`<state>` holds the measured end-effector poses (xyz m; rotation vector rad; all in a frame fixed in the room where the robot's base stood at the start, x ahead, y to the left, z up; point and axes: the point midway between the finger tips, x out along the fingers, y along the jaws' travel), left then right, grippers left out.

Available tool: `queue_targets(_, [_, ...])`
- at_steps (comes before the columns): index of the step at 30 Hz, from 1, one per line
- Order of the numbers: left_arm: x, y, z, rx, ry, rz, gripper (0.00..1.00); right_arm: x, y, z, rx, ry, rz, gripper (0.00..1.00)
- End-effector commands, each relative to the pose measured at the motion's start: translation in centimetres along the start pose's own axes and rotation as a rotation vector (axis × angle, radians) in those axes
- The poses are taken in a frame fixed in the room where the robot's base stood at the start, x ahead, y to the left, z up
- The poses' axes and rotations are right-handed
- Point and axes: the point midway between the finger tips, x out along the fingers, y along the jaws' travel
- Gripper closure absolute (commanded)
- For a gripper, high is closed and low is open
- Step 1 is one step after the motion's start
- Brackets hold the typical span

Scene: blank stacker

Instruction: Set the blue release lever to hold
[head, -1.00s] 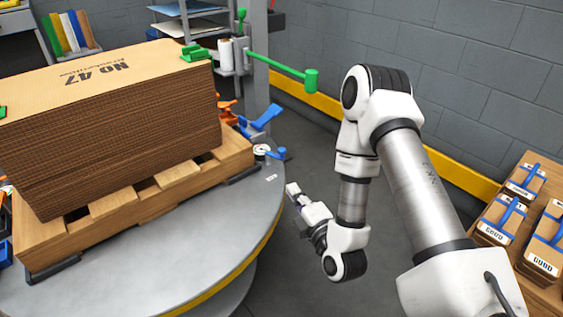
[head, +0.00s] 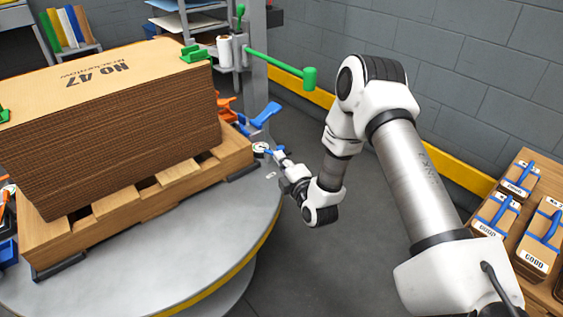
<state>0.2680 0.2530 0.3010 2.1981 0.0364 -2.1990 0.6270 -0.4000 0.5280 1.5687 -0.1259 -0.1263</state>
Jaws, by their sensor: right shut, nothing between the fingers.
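A small blue lever (head: 272,151) sticks out to the right from a round black-and-white fitting (head: 260,149) at the right rim of the grey round table. My right gripper (head: 282,158) is shut and empty, with its tip at the blue lever's outer end. I cannot tell whether they touch. The gripper hides part of the lever's end, and any hold marking is too small to read. My left gripper is not in view.
A larger blue lever (head: 266,115) and a green arm (head: 275,65) stand behind. Blue-handled blocks lie on the bench (head: 515,240) at right.

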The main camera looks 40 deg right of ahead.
Motion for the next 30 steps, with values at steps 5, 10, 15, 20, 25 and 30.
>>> queue_targets(5, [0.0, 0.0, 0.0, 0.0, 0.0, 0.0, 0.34, 0.2, 0.1, 0.2, -0.001, 0.0, 0.0, 1.0])
queue_targets(10, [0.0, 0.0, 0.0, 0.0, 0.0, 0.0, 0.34, 0.1, 0.1, 0.2, -0.001, 0.0, 0.0, 1.0])
queue_targets(15, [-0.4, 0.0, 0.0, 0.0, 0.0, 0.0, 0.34, 0.1, 0.2, 0.3, 0.0, 0.012, 0.0, 1.0])
queue_targets(20, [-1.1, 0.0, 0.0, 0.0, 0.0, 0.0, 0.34, 0.2, 0.2, 0.6, -0.001, 0.044, -0.001, 1.0])
queue_targets(25, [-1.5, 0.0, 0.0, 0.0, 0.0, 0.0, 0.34, 0.2, 0.2, 0.7, -0.001, 0.065, 0.0, 1.0])
queue_targets(30, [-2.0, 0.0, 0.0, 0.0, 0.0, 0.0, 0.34, 0.2, 0.2, 0.9, 0.0, 0.087, 0.0, 1.0])
